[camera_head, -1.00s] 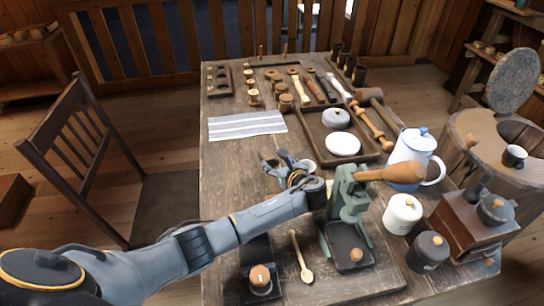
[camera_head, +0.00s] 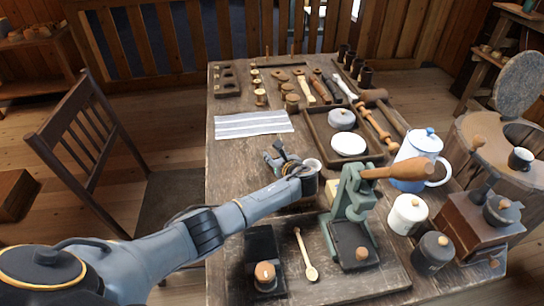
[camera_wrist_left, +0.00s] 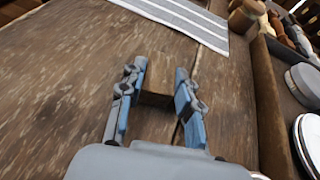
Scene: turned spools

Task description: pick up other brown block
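A brown wooden block (camera_wrist_left: 158,78) lies between the two fingers of my left gripper (camera_wrist_left: 161,72) in the left wrist view. The fingers are spread, one on each side of the block. I cannot tell whether they touch it. In the head view my left gripper (camera_head: 283,158) is low over the middle of the table, and the block is not clearly visible there. My right gripper is not in view.
A striped cloth (camera_head: 253,124) lies beyond the gripper. A wooden tray (camera_head: 315,137) with a white round lid (camera_head: 348,144) stands to its right. A green press (camera_head: 349,207), a blue-white pot (camera_head: 419,150) and a white canister (camera_head: 407,214) stand nearer right.

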